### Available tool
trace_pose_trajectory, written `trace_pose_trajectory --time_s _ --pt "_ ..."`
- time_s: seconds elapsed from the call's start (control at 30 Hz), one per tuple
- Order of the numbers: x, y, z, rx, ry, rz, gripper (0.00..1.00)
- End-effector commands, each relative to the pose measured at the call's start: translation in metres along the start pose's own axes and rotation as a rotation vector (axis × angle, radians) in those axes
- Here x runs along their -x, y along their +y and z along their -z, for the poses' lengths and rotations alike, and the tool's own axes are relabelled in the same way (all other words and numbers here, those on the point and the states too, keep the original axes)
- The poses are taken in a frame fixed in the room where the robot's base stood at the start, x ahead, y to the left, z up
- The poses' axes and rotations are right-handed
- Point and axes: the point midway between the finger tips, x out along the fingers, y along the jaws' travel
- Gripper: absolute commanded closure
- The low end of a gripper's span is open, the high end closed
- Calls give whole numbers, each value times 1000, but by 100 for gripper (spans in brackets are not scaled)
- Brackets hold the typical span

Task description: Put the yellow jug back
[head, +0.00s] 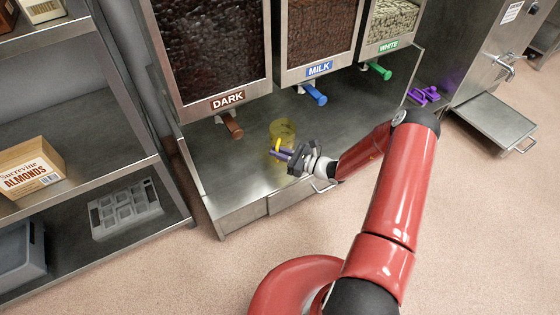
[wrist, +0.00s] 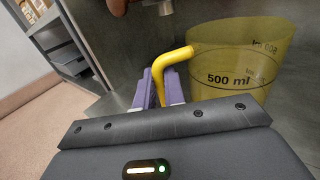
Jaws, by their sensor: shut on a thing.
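The yellow jug (head: 283,132) is see-through and stands upright, on or just above the steel counter (head: 225,160), below and between the DARK and MILK dispensers. I cannot tell whether its base touches the counter. In the wrist view the jug (wrist: 235,60) shows a 500 ml mark, and its yellow handle (wrist: 172,58) lies between the purple fingers. My gripper (head: 279,153) is shut on that handle from the front. In the wrist view the gripper (wrist: 160,88) hides the lower part of the handle.
The DARK (head: 208,45), MILK (head: 320,35) and WHITE (head: 393,20) dispensers hang over the counter with brown, blue and green taps. Purple parts (head: 424,95) lie at the counter's right end. Shelves (head: 90,110) with an almond box (head: 30,168) and a grey mould (head: 125,208) stand left.

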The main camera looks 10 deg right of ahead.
Motion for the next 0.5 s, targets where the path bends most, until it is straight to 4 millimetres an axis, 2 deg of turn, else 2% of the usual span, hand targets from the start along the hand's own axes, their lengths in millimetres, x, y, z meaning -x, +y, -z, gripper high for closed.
trace_pose_trajectory --time_s 0.17,0.33,0.5 --pt "0 0 13 1 -1 0 100" --pt "0 0 38 1 0 0 100" --pt "0 0 42 3 0 -1 100"
